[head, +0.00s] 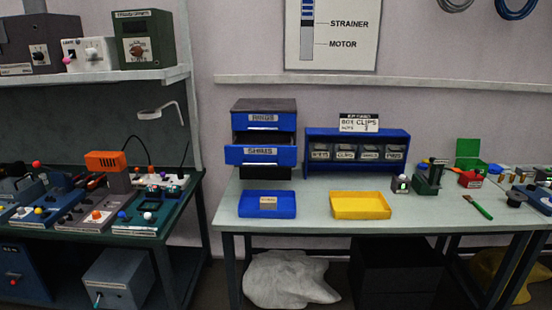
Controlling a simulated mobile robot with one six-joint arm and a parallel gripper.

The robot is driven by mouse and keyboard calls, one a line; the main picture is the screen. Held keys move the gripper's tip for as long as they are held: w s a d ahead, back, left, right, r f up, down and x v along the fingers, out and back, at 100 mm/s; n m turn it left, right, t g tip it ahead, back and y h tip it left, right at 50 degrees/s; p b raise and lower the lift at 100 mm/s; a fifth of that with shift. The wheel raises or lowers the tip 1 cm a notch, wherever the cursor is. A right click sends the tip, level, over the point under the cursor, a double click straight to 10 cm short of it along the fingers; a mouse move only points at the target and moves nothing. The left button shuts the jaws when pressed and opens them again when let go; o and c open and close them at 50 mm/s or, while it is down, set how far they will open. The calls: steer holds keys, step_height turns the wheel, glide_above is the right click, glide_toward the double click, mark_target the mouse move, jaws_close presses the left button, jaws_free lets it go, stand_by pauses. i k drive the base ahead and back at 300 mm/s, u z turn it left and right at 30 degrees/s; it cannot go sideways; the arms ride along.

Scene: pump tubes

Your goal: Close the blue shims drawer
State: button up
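The blue shims drawer (261,154) is in the head view, left of the middle, in a small drawer cabinet (263,106) with a dark top. Its front carries a white label reading SHIMS and stands out toward me, so the drawer is pulled open. A dark gap shows above it. The blue drawer labelled RINGS (263,120) is above it and looks shut. Below the shims drawer a dark opening shows. My gripper is not in view.
The cabinet stands on a pale workbench (320,211). A blue tray (267,204) lies in front of it, a yellow tray (360,205) to its right. A blue rack (357,149) with labelled bins is behind. A cluttered green bench (85,231) stands at left.

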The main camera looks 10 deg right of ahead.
mark_target(258, 150)
steer(key=u, duration=0.25)
steer(key=i, duration=0.6)
steer(key=u, duration=1.2)
steer(key=k, duration=0.35)
steer(key=u, duration=0.6)
